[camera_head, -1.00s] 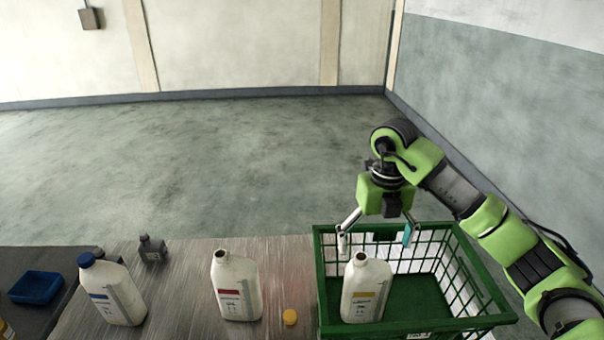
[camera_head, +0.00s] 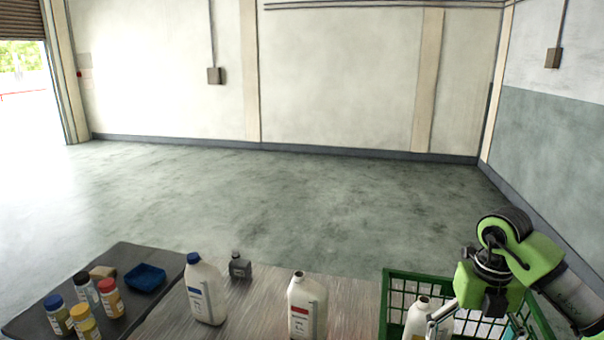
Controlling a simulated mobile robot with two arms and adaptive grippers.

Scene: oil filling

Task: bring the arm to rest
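My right arm comes in from the right, and its gripper (camera_head: 478,324) hangs over the green basket (camera_head: 402,272). Its fingers are spread and nothing shows between them. The left finger overlaps the right edge of a white bottle (camera_head: 416,320) with an open neck, which stands upright in the basket. The fingertips are near the lower picture edge, so their exact gap from the bottle is hard to tell. My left gripper is not in view.
On the table (camera_head: 255,318) stand a blue-capped white bottle (camera_head: 205,292), a small grey bottle (camera_head: 240,267) and an uncapped red-label bottle (camera_head: 306,308). A dark mat (camera_head: 40,318) holds a blue tray (camera_head: 145,278) and several small jars (camera_head: 110,298). The floor behind is clear.

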